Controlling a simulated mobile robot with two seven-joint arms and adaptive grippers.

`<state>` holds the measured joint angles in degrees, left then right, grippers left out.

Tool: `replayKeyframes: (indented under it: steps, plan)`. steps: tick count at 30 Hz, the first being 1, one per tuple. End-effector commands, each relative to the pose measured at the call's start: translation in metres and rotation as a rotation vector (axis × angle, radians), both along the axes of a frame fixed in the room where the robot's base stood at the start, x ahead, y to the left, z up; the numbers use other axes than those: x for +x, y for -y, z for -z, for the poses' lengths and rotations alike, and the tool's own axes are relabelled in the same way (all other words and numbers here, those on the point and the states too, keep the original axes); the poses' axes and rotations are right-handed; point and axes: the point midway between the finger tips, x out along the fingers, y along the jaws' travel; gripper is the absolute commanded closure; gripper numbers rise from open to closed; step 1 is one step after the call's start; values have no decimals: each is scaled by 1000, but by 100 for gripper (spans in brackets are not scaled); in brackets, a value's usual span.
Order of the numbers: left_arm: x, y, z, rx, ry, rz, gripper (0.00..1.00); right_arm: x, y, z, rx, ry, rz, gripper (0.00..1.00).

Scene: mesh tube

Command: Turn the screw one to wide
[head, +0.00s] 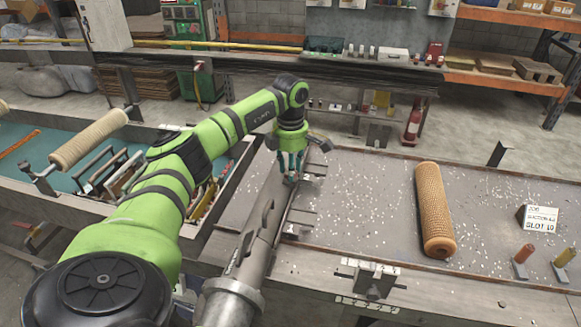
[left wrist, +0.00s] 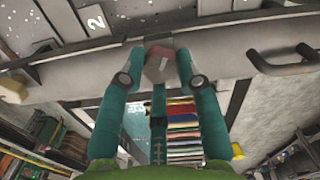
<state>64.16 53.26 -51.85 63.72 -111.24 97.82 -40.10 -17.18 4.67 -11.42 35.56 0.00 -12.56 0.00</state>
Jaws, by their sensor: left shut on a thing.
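My left gripper (head: 291,178) reaches down at the grey metal tube (head: 262,222) on the left side of the workbench. In the left wrist view the teal fingers (left wrist: 159,72) are closed around a small grey faceted piece with a reddish patch, which looks like the screw (left wrist: 157,66). It sits at the edge of the grey tube (left wrist: 225,42). In the head view the fingers hide it. A plate marked "2" (left wrist: 95,20) lies just beyond the tube. I cannot read a setting on the screw. My right gripper is in neither view.
A tan mesh roll (head: 432,210) lies on the speckled bench (head: 370,190). A small sign (head: 541,219) and red and yellow handles stand at the right. Another roll (head: 88,139) lies over the teal bed at left. The bench middle is mostly clear.

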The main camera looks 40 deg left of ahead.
Motion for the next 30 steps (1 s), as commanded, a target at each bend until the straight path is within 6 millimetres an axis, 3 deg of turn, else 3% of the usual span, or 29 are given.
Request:
replayKeyframes:
  steps: [30]
  plan:
    - [-1,1,2,2,-6,-966,99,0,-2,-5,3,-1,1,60]
